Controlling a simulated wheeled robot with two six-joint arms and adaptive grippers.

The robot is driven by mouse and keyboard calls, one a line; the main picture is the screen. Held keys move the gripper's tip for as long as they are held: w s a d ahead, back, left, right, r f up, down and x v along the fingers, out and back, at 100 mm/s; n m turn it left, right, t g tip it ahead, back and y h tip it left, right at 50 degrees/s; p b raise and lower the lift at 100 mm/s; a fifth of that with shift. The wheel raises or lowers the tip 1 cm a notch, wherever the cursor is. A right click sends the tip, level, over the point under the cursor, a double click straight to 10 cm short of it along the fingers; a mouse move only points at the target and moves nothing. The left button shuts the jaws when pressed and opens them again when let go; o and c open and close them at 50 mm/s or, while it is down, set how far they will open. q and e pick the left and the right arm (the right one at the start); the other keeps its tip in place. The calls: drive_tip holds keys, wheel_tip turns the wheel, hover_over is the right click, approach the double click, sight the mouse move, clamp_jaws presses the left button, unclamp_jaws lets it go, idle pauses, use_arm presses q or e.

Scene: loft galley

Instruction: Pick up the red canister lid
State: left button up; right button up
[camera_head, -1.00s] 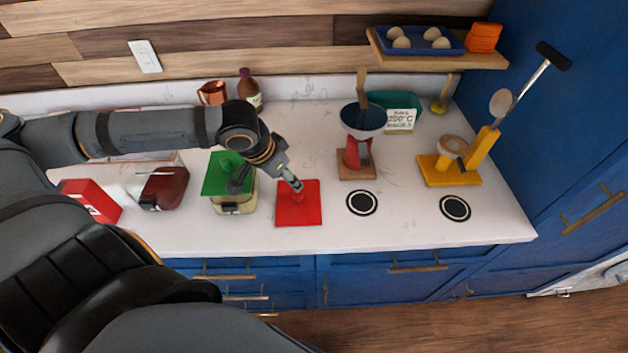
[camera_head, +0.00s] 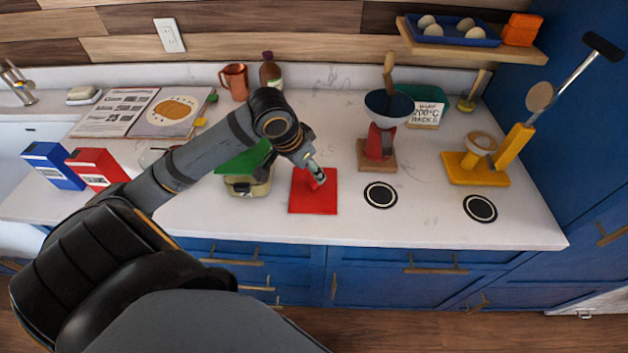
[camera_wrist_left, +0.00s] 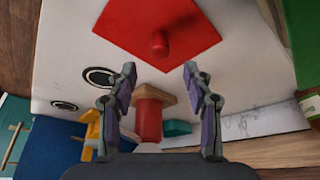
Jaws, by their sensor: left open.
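The red canister lid (camera_head: 313,204) is a flat square plate with a red knob on top. It lies on the white counter near the front edge. My left gripper (camera_head: 318,180) is over the lid, close to its knob, and partly covers it in the head view. In the left wrist view the red lid (camera_wrist_left: 190,25) is at the top, with its knob pointing toward the gap between the fingers. There my left gripper (camera_wrist_left: 160,69) is open and empty; the knob is just beyond the fingertips. My right gripper is in neither view.
A canister (camera_head: 250,187) with a green lid (camera_head: 243,158) stands left of the red lid. A red scale-like stand with a dark bowl (camera_head: 389,108) is to the right. A dark round pad (camera_head: 381,195) lies nearby. Blue (camera_head: 52,165) and red (camera_head: 97,168) boxes stand left.

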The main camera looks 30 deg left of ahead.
sight(313, 180)
use_arm(q)
drive_tip(key=shift+w+f, duration=0.1)
drive_tip(key=shift+f, duration=0.05)
drive_tip(key=x, duration=0.4)
drive_tip(key=shift+s+f, duration=0.3)
drive_tip(key=shift+f, duration=0.1)
drive_tip(key=shift+w+f, duration=0.2)
drive_tip(key=shift+f, duration=0.05)
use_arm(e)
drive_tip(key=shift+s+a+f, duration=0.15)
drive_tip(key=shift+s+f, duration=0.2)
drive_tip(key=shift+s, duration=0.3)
use_arm(q)
drive_tip(key=shift+c, duration=0.3)
clamp_jaws()
wheel_tip(313, 180, up, 10)
drive_tip(key=shift+r, duration=0.1)
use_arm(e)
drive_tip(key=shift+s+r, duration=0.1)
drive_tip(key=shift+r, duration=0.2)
